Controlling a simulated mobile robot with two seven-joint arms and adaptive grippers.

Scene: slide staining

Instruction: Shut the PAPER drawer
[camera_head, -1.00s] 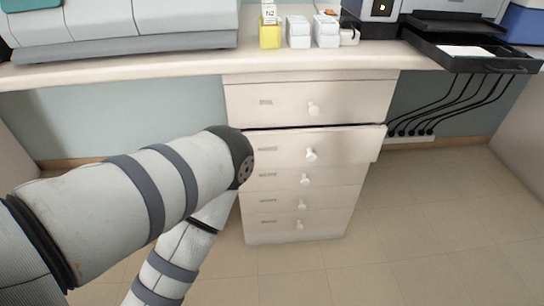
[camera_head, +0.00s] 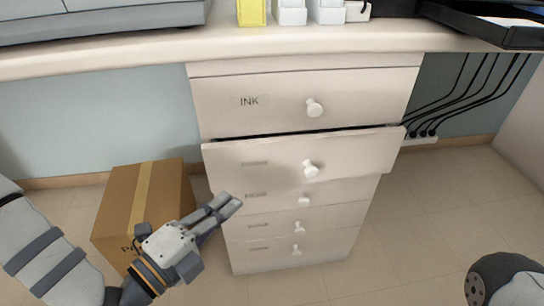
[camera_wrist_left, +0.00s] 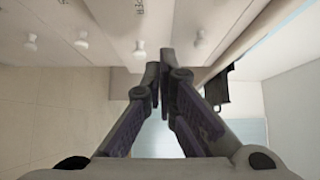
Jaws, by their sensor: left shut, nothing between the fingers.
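A white drawer unit under the counter has a top drawer (camera_head: 270,100) labelled INK, which looks shut. The second drawer (camera_head: 275,155) stands a little out, with a dark gap along its top edge; its label is too blurred to read. Its round white knob (camera_head: 311,168) is clear of my gripper. The lower drawers (camera_head: 280,225) look shut, and their labels are unreadable. My left gripper (camera_head: 236,202) is shut and empty, in front of the unit's left side, below the second drawer. In the left wrist view its fingertips (camera_wrist_left: 160,65) meet near the drawer knobs (camera_wrist_left: 139,52). My right gripper is out of view.
A cardboard box (camera_head: 120,210) stands on the floor left of the unit, behind my left gripper. The counter edge (camera_head: 130,58) overhangs the drawers. Black cables (camera_head: 455,95) hang at the right. The floor right of the unit (camera_head: 420,220) is clear.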

